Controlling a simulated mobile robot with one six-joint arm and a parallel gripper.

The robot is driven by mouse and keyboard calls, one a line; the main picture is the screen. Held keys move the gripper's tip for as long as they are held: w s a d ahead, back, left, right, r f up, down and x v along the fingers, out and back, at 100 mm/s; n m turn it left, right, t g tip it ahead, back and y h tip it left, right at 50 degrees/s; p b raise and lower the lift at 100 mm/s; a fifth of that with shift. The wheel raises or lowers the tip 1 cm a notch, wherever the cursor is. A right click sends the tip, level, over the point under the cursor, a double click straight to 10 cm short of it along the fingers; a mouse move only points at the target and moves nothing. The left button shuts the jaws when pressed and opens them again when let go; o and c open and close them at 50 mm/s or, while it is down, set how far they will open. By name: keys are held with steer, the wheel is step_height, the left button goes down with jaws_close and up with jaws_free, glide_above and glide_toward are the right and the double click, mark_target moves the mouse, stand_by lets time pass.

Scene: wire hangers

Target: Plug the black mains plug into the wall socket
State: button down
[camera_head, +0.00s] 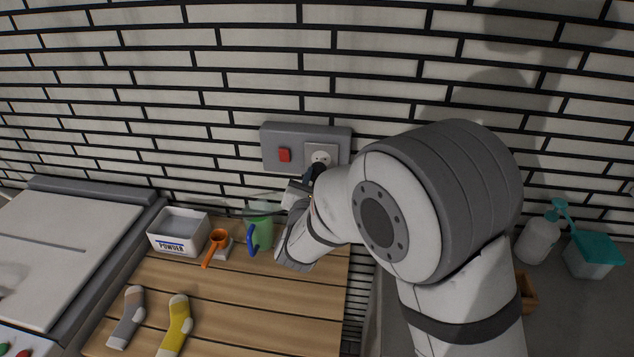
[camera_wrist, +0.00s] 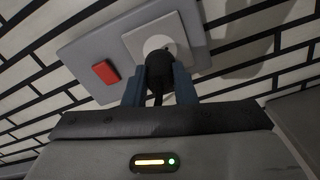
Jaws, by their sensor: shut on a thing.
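The wall socket (camera_head: 321,157) is a round pale recess in a square plate on a grey wall panel. Its face with dark holes shows in the head view and is partly covered in the wrist view (camera_wrist: 158,43). My gripper (camera_head: 313,177) is just below and in front of it. In the wrist view my gripper's blue fingers (camera_wrist: 160,85) are shut on the black mains plug (camera_wrist: 159,68), one on each side. The plug overlaps the socket's lower part in that view; its pins are hidden. Whether it touches the socket I cannot tell.
A red switch (camera_head: 285,155) sits left of the socket on the grey panel (camera_head: 270,133). Below is a wooden counter (camera_head: 225,290) with a powder box (camera_head: 180,233), an orange scoop (camera_head: 216,243), a green container (camera_head: 262,222) and two socks. A white appliance (camera_head: 65,240) stands left.

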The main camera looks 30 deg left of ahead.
mark_target(319, 170)
steer(key=shift+p+x, duration=0.4)
steer(key=shift+x, duration=1.1)
steer(key=shift+b, duration=1.45)
stand_by(0.8)
steer(key=shift+w+a, duration=0.1)
steer(key=shift+w, duration=0.3)
stand_by(0.3)
steer(key=c, duration=1.1)
jaws_free()
steer(key=b+v, duration=0.2)
steer(key=v, duration=0.5)
steer(key=shift+s, duration=0.35)
